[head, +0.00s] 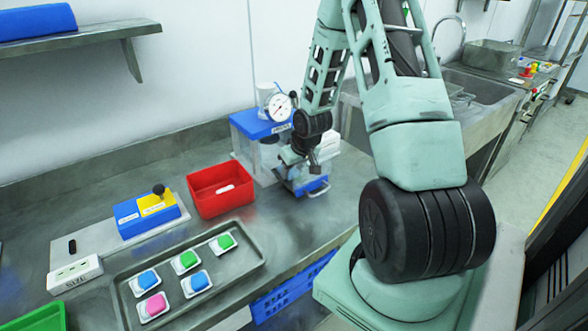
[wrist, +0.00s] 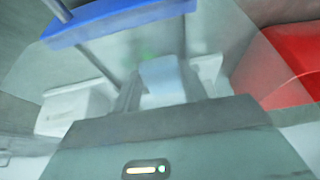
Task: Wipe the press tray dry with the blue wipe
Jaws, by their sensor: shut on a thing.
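My gripper (head: 303,164) is low at the front of the clear press (head: 262,122), which has a blue top and a dial gauge (head: 279,107). In the wrist view a pale blue piece (wrist: 163,80), seemingly the blue wipe, sits between the fingers, and the gripper is shut on it. A clear, blue-edged tray-like part (head: 316,187) is just below and in front of the gripper in the head view. It is partly hidden by the gripper; I cannot tell whether the wipe touches it or whether it is wet.
A red bin (head: 220,187) stands left of the press. A metal tray (head: 128,291) with several coloured blocks lies at the front left, with a blue and yellow box (head: 145,213) behind it. A sink (head: 470,88) is at the right.

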